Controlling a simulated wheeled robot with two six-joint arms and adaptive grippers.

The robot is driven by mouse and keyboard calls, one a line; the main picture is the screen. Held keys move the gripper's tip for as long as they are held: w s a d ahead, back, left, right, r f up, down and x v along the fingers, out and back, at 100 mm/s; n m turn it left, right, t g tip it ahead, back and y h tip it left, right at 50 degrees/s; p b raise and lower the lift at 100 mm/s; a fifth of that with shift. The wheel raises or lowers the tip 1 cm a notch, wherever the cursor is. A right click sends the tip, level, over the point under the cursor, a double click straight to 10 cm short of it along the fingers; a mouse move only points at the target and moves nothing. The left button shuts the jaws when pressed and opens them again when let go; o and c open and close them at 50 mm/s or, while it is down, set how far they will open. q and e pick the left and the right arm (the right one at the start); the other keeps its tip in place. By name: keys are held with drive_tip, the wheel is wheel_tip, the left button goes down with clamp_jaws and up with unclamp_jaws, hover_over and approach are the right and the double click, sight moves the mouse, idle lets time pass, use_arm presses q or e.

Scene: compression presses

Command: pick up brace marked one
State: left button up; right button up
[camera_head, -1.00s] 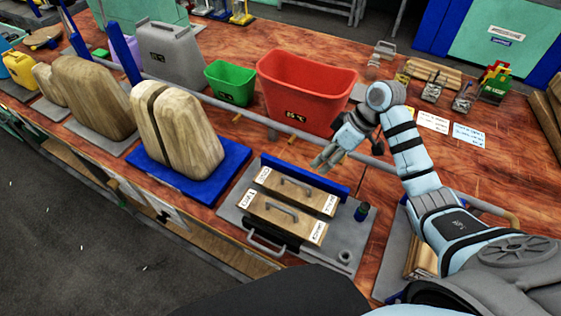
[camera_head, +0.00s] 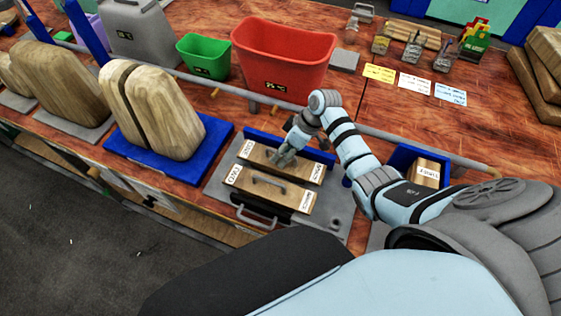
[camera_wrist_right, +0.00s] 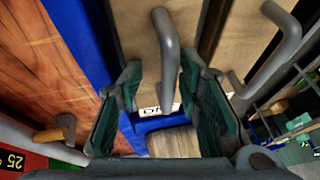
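Two wooden braces with grey bar handles and small white end labels lie side by side on a grey plate (camera_head: 219,187). The labels are too small to read surely, so I cannot tell which brace is marked one. My right gripper (camera_head: 286,160) is at the handle of the rear brace (camera_head: 309,170), over the plate. In the right wrist view, the open fingers of my right gripper (camera_wrist_right: 158,84) stand either side of this brace's handle (camera_wrist_right: 166,60), with gaps visible. The front brace (camera_head: 285,198) lies beside it; its handle shows in the wrist view (camera_wrist_right: 278,50). My left gripper is not in view.
A blue upright strip (camera_head: 318,153) runs behind the braces. A grey rail crosses behind that, with red (camera_head: 283,55) and green (camera_head: 204,58) bins beyond. Large wooden blocks on a blue base (camera_head: 160,110) stand left. Another labelled wooden block (camera_head: 427,170) sits right.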

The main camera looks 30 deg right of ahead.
drive_tip(key=shift+s, duration=0.2)
drive_tip(key=shift+s+r, duration=0.15)
drive_tip(key=shift+s, duration=0.05)
drive_tip(key=shift+c, duration=1.4)
drive_tip(key=shift+s+r, duration=0.15)
drive_tip(key=shift+s, duration=0.15)
clamp_jaws()
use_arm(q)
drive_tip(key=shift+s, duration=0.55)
use_arm(e)
drive_tip(key=shift+w, duration=0.15)
